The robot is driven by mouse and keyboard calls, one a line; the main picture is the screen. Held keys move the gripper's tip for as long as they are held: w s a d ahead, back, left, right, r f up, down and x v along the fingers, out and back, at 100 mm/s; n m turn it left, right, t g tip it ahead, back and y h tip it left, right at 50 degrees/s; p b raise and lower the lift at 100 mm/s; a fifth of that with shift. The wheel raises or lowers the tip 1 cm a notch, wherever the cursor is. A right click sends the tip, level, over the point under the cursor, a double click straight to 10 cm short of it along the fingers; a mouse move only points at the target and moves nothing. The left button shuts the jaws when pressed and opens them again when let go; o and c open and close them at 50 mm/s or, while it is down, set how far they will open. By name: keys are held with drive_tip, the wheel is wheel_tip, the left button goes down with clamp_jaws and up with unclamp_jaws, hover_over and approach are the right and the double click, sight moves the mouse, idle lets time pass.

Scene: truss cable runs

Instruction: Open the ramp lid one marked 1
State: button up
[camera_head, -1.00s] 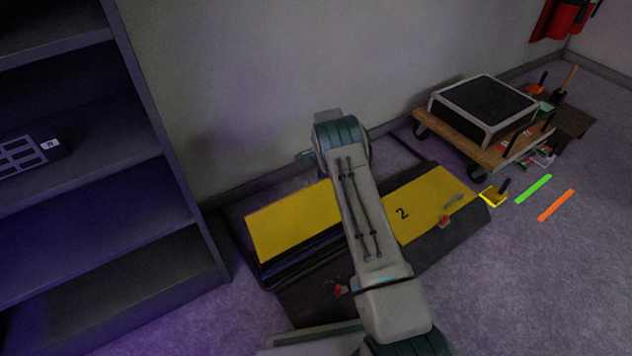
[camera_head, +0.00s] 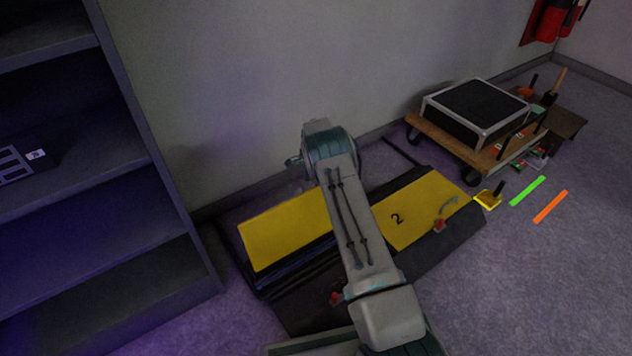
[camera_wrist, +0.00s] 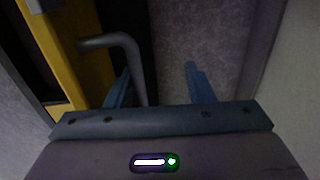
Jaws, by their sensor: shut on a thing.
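The ramp has two yellow lids on a dark body. The left lid (camera_head: 285,230) stands partly behind my arm, and no number shows on it; a dark gap shows along its front edge. The right lid (camera_head: 425,205) is marked 2 and has a grey handle (camera_head: 447,207). In the wrist view a yellow lid (camera_wrist: 72,45) with a bent grey handle (camera_wrist: 112,41) is at left. In the head view my gripper is hidden behind my arm.
A dark shelf unit (camera_head: 165,215) stands close at left, and a wall runs behind the ramp. A wooden dolly with a black-topped case (camera_head: 478,110) is at right. Green (camera_head: 528,191) and orange (camera_head: 550,206) strips lie on the floor. Front right floor is clear.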

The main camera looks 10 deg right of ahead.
drive_tip(key=shift+w+a+r, duration=0.25)
drive_tip(key=shift+a, duration=0.05)
wheel_tip(320, 180, up, 13)
drive_tip(key=s+p, duration=0.1)
drive_tip(key=p, duration=0.4)
drive_tip(key=shift+s+d+r+p, duration=0.15)
drive_tip(key=shift+d+p, duration=0.25)
drive_tip(key=shift+d, duration=0.05)
